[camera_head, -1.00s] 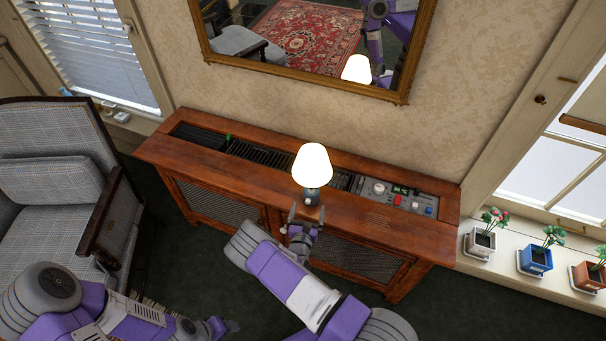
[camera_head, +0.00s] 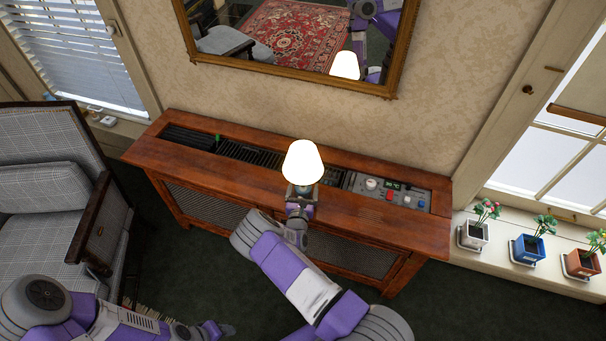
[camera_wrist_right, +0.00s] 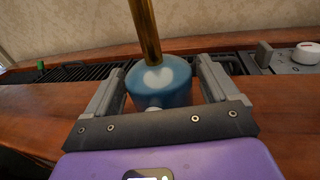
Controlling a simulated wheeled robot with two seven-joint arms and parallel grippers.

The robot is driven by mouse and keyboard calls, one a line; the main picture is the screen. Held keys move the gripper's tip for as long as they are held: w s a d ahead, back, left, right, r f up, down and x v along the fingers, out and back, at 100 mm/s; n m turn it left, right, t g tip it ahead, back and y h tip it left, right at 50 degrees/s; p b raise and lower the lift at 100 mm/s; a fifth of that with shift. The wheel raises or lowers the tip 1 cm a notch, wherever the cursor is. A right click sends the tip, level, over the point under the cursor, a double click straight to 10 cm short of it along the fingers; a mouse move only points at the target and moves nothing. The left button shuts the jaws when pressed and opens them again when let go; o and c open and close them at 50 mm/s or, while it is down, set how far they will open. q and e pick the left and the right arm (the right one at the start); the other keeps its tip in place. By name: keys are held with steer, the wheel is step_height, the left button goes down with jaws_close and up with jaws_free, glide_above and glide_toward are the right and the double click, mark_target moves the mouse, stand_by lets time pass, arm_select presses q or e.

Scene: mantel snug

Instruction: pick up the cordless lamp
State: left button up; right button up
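The cordless lamp (camera_head: 303,162) stands upright on the wooden cabinet, its white shade glowing. In the right wrist view its blue base (camera_wrist_right: 160,88) shows a pale heart and carries a brass stem; the shade is out of that view. My right gripper (camera_head: 302,190) is at the base. In the right wrist view the right gripper (camera_wrist_right: 160,82) is open, one finger on each side of the base, with narrow gaps visible. My left gripper (camera_head: 218,329) is low at the bottom of the head view, away from the lamp; its fingers are too small to judge.
The wooden cabinet (camera_head: 150,150) has a black slatted grille (camera_head: 240,152) and a control panel (camera_head: 390,191) right of the lamp. A framed mirror (camera_head: 290,70) hangs behind. An armchair (camera_head: 40,190) stands left. Potted plants (camera_head: 530,249) line the right sill.

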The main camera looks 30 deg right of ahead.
steer(key=c, duration=1.2)
steer(key=shift+r, duration=0.1)
